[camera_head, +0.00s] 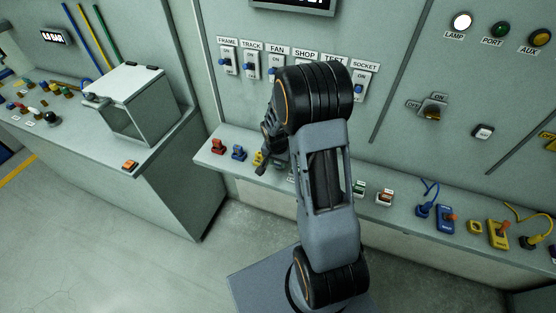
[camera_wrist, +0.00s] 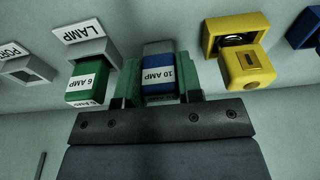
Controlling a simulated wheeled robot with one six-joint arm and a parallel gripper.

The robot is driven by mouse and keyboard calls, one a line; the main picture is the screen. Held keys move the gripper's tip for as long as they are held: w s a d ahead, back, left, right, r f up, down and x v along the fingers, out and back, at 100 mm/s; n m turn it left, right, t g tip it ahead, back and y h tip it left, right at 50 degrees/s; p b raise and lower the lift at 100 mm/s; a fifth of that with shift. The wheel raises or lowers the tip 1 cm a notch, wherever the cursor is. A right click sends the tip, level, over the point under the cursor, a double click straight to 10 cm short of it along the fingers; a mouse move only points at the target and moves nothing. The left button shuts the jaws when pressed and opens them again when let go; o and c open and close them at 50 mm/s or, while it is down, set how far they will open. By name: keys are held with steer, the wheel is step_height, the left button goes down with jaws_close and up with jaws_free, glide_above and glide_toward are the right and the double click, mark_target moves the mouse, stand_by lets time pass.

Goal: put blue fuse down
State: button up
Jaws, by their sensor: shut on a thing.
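In the wrist view my gripper (camera_wrist: 157,92) has its two green fingers on either side of a blue fuse (camera_wrist: 158,68) with a white "10 AMP" label. It is shut on this fuse. The fuse's far end is against the pale panel surface, and I cannot tell whether it is seated in a holder or apart from it. In the head view my gripper (camera_head: 268,160) is over the narrow shelf (camera_head: 208,162), largely hidden by my arm, and the fuse cannot be made out there.
Left of the fuse, a green "6 AMP" fuse (camera_wrist: 88,86) sits at a grey holder marked LAMP. An empty-looking grey holder (camera_wrist: 26,70) marked PORT is further left. The head view shows labelled switches (camera_head: 228,62) above the shelf.

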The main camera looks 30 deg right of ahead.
steer(key=shift+f, duration=0.1)
steer(key=shift+f+b, duration=0.15)
steer(key=shift+b, duration=0.15)
steer(key=o, duration=0.9)
steer(key=shift+r, duration=0.2)
steer(key=shift+r+p, duration=0.25)
steer(key=shift+p, duration=0.15)
steer(key=s+a+r+n+t+b, duration=0.1)
steer(key=s+a+r+n, duration=0.15)
steer(key=r, duration=0.65)
steer(key=s+a+r+n, duration=0.1)
steer(key=s+a+r, duration=0.15)
steer(key=r, duration=0.55)
steer(key=s+a+r+n+t, duration=0.1)
steer(key=s+a+r+n, duration=0.1)
steer(key=s, duration=0.3)
steer(key=s+a+r+n+t+y, duration=0.1)
steer(key=s+a+r+n, duration=0.1)
steer(key=s+n, duration=0.2)
steer(key=shift+s+a+r, duration=0.25)
steer(key=shift+s+a, duration=0.1)
steer(key=shift+s, duration=0.85)
